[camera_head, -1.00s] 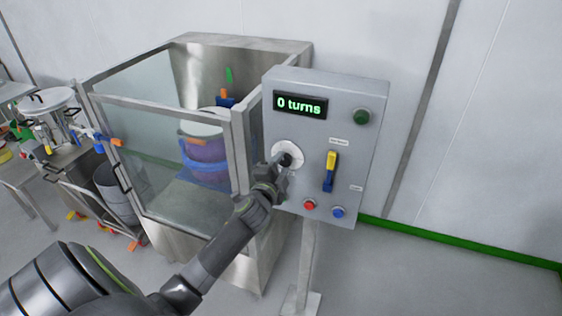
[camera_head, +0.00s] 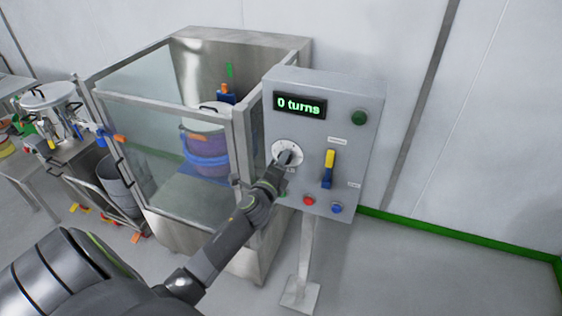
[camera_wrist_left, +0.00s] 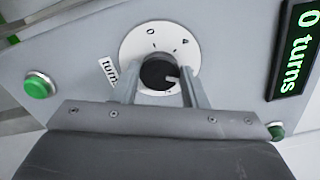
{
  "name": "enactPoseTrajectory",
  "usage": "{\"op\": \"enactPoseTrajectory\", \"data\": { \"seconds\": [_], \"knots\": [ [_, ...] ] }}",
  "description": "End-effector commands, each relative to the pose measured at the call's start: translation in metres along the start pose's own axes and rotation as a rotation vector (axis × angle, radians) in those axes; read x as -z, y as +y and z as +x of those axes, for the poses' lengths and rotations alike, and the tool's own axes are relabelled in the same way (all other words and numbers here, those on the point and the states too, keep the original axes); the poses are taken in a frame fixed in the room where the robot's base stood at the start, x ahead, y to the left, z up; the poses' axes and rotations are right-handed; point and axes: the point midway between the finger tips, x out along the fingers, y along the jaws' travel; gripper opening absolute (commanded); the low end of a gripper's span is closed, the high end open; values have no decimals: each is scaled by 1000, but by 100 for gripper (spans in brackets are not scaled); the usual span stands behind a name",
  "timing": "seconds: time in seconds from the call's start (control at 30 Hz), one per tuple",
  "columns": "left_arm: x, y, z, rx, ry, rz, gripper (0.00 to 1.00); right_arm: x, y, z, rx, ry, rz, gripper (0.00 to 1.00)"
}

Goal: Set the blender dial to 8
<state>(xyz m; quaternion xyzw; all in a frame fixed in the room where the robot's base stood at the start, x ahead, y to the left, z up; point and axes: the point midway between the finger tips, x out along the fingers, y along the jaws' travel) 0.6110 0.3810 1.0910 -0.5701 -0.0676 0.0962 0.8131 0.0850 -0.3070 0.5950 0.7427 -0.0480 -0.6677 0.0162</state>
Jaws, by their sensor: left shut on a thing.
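The blender dial (camera_wrist_left: 158,74) is a black knob on a white round scale plate (camera_wrist_left: 133,45) on the front of a grey control box (camera_head: 345,105). My left gripper (camera_wrist_left: 160,88) is shut on the dial, with one finger on each side of it in the left wrist view. In the head view the left gripper (camera_head: 284,162) reaches the dial from below left and covers much of it. Only a few scale marks show, and I cannot read which number the dial points to. The display (camera_head: 299,104) reads "0 turns". My right gripper is not in view.
The box also carries a yellow and blue lever switch (camera_head: 328,168), a red button (camera_head: 308,201), a blue button (camera_head: 337,208) and a green button (camera_head: 359,117). A glass-walled enclosure (camera_head: 165,135) with a purple drum (camera_head: 205,147) stands left of it. Floor is clear at right.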

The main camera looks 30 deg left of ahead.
Motion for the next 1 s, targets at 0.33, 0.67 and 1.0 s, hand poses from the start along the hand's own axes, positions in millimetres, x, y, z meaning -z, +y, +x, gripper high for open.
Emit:
{"op": "enactPoseTrajectory", "data": {
  "seconds": [0.33, 0.67, 1.0],
  "knots": [
    [1, 2, -1, -3, 1, 19, 17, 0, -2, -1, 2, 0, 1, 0],
    [0, 2, -1, -3, 1, 18, 59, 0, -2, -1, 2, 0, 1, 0],
    [0, 1, -2, -1, 0, 18, 61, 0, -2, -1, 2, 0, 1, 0]
  ]
}}
